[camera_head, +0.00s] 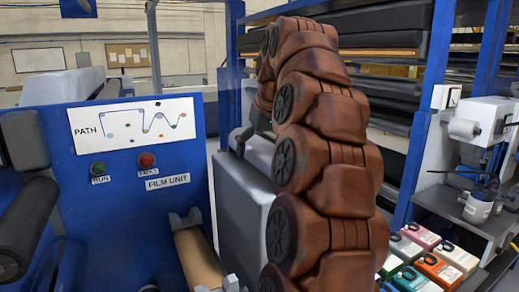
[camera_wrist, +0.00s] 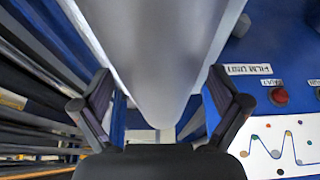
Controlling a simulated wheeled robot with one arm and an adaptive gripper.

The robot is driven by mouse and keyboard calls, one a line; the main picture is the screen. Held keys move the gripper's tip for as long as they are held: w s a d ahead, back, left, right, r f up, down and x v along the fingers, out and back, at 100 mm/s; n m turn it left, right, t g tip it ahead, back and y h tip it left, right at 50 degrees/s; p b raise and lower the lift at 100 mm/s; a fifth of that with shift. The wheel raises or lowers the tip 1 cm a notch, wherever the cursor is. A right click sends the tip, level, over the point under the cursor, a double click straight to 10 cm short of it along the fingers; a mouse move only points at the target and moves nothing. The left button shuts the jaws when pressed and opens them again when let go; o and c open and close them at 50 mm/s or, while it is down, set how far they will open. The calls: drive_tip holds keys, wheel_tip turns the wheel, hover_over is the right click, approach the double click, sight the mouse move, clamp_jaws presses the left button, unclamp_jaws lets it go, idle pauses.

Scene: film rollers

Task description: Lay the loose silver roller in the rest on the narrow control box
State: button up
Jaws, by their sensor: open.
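My gripper is open in the wrist view (camera_wrist: 160,112), its two dark fingers spread apart. A smooth grey surface (camera_wrist: 165,60) fills the upper middle there and tapers down between the fingers; I cannot tell whether it is the silver roller or a box, nor whether anything touches it. In the head view a grey box with rounded edges (camera_head: 240,205) stands right of the blue panel, partly behind my arm. I cannot make out the loose silver roller or the rest for certain.
The blue film unit panel (camera_head: 125,235) stands at left with buttons and a path diagram. A brown roll (camera_head: 200,260) lies between light grey brackets beside it. Dark rollers (camera_head: 25,230) are at far left. Coloured containers (camera_head: 438,270) stand at lower right, below a workbench.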

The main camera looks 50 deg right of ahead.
sight(262, 140)
drive_tip(key=shift+v, duration=2.3)
drive_tip(key=shift+s+r, duration=0.1)
drive_tip(key=shift+r, duration=0.05)
drive_tip(key=shift+s+a, duration=0.7)
drive_tip(key=shift+s, duration=1.2)
drive_tip(key=shift+s+a, duration=0.65)
drive_tip(key=shift+s, duration=1.2)
drive_tip(key=shift+s+a, duration=0.7)
drive_tip(key=shift+s, duration=1.2)
drive_tip(key=shift+a, duration=0.1)
